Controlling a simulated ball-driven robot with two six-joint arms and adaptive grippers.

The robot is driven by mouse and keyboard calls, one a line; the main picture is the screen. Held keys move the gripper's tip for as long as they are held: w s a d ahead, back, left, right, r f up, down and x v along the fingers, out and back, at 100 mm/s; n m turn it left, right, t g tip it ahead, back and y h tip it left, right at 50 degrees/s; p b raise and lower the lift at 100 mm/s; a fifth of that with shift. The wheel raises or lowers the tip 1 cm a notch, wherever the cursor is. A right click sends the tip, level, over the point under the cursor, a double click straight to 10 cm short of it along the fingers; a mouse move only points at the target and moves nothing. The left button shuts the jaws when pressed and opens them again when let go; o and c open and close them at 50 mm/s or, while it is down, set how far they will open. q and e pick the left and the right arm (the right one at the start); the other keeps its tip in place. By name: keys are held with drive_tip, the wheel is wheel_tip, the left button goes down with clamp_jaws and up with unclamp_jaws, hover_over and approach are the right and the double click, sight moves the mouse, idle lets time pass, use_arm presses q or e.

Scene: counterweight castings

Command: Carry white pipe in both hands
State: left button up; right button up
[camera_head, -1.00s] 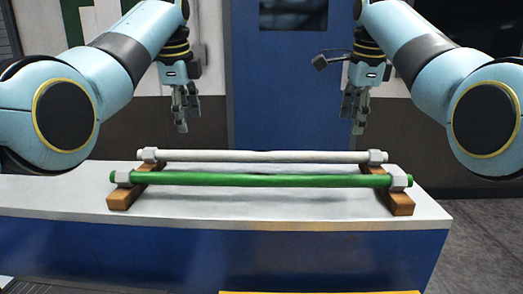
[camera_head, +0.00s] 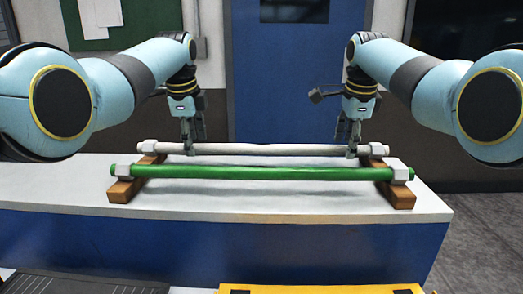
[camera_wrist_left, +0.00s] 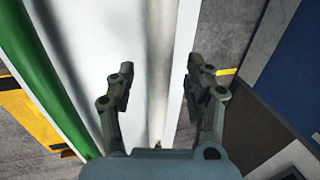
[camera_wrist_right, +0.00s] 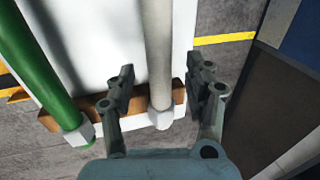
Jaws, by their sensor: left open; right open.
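The white pipe (camera_head: 270,149) lies level across two wooden supports, behind the green pipe (camera_head: 260,172), with a pale fitting near each end. My left gripper (camera_head: 190,150) is open, its fingers pointing down at the white pipe's left part. In the left wrist view the white pipe (camera_wrist_left: 160,85) runs between its spread fingers. My right gripper (camera_head: 348,150) is open at the pipe's right part, inward of the right end fitting. In the right wrist view the white pipe (camera_wrist_right: 158,50) runs between its fingers. Both grippers have a gap to the pipe on each side.
The left wooden support (camera_head: 124,191) and right wooden support (camera_head: 398,197) stand on a white-topped bench (camera_head: 260,206) with a blue front. The green pipe lies parallel, on the near side. A yellow-edged object (camera_head: 320,290) shows at the bottom edge. A blue door stands behind.

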use_arm(q)
drive_tip(key=shift+x, duration=0.85)
use_arm(e)
drive_tip(key=shift+x, duration=0.85)
use_arm(q)
clamp_jaws()
use_arm(e)
clamp_jaws()
